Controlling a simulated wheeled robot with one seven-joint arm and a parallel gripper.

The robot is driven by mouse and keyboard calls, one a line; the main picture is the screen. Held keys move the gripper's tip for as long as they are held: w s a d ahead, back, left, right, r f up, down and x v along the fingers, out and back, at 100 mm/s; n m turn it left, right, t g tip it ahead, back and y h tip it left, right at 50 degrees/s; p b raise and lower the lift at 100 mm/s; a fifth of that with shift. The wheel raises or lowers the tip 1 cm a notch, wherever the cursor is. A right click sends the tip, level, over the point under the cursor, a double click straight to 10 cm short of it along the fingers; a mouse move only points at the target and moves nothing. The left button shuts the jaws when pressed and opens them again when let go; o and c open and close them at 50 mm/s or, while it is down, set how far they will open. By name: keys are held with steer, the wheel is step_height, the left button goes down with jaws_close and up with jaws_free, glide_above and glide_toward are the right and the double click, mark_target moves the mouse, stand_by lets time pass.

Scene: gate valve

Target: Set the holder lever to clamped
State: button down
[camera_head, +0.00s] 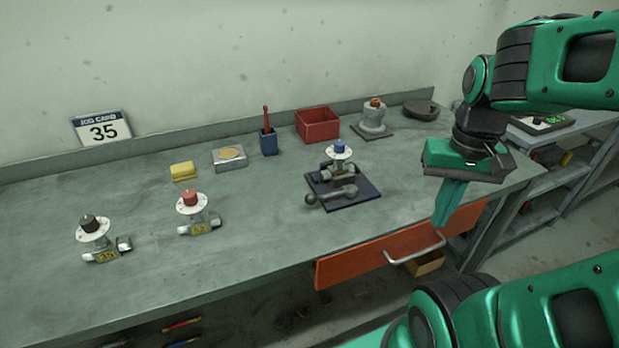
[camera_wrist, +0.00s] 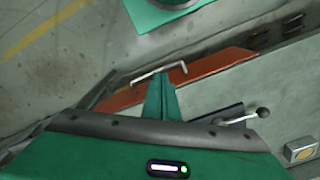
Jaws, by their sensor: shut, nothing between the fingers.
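The holder is a dark square plate (camera_head: 367,190) on the bench, with a valve (camera_head: 340,165) with a blue knob standing on it. The holder lever (camera_head: 332,195) lies along the plate's front side, its dark ball end at the left, over the plate's edge. In the wrist view the lever (camera_wrist: 243,117) shows with its ball end at the right; most of the plate is hidden behind my gripper's body. My gripper (camera_head: 443,218) is shut and empty, pointing down, to the right of the holder and apart from it, near the bench's front edge. Its closed fingers also show in the wrist view (camera_wrist: 160,98).
An orange drawer (camera_head: 350,263) with a metal handle sits below the bench edge. Two valves, black-knobbed (camera_head: 92,230) and red-knobbed (camera_head: 192,205), stand left. A red bin (camera_head: 317,125), blue cup (camera_head: 268,142) and grey fitting (camera_head: 374,118) stand behind. The bench between red-knobbed valve and holder is clear.

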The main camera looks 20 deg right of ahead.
steer(key=w+a+r, duration=0.2)
steer(key=w+a, duration=0.2)
steer(key=w, duration=0.5)
steer(key=w+a+r+g, duration=0.1)
steer(key=w+a+r, duration=0.1)
steer(key=w+a, duration=0.3)
steer(key=w+a+r+g+y, duration=0.1)
steer(key=w+a+r, duration=0.2)
steer(key=w, duration=1)
steer(key=shift+w+a, duration=0.4)
steer(key=shift+a, duration=0.35)
glide_toward(332, 194)
steer(key=w+f, duration=0.1)
steer(key=w+a+f, duration=0.1)
steer(key=w+f, duration=0.1)
steer(key=w+a+f, duration=0.1)
steer(key=f, duration=0.1)
steer(key=shift+w+a+f, duration=0.15)
steer(key=shift+w, duration=0.2)
steer(key=shift+s+a+f, duration=0.3)
steer(key=shift+s+a, duration=0.35)
steer(key=shift+s, duration=0.25)
steer(key=shift+s+a+f, duration=0.2)
steer(key=shift+s+a, duration=0.25)
steer(key=shift+s, duration=0.25)
steer(key=shift+s+a, duration=0.1)
steer(key=shift+a, duration=0.05)
